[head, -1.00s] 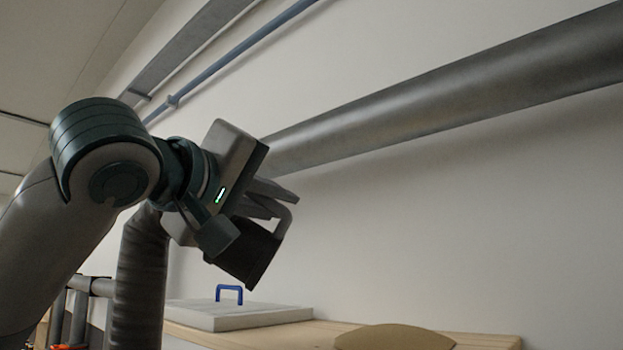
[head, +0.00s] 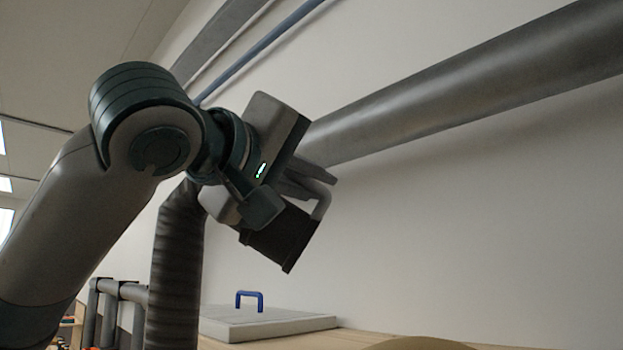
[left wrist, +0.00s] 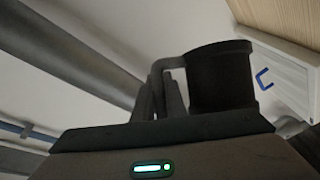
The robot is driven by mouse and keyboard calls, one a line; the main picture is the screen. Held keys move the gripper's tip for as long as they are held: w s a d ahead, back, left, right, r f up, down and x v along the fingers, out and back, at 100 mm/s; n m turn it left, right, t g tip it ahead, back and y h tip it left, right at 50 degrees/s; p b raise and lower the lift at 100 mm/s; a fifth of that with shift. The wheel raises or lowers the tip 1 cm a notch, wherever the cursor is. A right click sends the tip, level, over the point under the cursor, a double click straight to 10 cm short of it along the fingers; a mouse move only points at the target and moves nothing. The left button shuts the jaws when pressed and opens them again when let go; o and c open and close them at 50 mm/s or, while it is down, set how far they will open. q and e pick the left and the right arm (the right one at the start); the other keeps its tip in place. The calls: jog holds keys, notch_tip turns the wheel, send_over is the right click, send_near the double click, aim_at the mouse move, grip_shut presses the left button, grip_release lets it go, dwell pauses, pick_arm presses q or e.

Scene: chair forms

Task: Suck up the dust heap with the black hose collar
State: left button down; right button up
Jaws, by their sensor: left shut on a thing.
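The black hose collar (head: 283,240) is a dark short cylinder with a pale grey looped handle (head: 322,198). My left gripper (head: 303,186) is shut on this handle and holds the collar in the air, tilted, in front of the wall. In the left wrist view the collar (left wrist: 222,78) hangs beyond the gripper, with the handle (left wrist: 157,72) at its left. A smooth tan mound (head: 420,343) shows at the bottom edge, mostly cut off; I cannot tell whether it is the dust heap. My right gripper is not in view.
A grey ribbed hose (head: 177,270) stands upright left of the collar. A pale flat box (head: 275,325) with a blue handle (head: 249,295) lies on the wooden bench (head: 358,338). A thick grey pipe (head: 460,85) runs along the wall. Air right of the collar is clear.

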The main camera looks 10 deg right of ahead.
pick_arm(q)
jog(key=shift+s+d+f, duration=0.1)
jog(key=shift+d+f, duration=0.2)
jog(key=shift+f, duration=0.05)
jog(key=shift+s+d+f, duration=0.1)
jog(key=shift+d+f, duration=0.35)
jog(key=shift+f, duration=0.05)
jog(key=d+f+b, duration=0.3)
jog(key=d+f, duration=0.2)
jog(key=f, duration=0.1)
jog(key=shift+d+f+b, duration=0.35)
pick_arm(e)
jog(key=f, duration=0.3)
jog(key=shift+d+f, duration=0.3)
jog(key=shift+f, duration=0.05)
pick_arm(q)
jog(key=shift+s, duration=0.1)
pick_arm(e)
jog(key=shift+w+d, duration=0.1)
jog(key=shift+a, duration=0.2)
pick_arm(q)
jog(key=shift+r, duration=0.15)
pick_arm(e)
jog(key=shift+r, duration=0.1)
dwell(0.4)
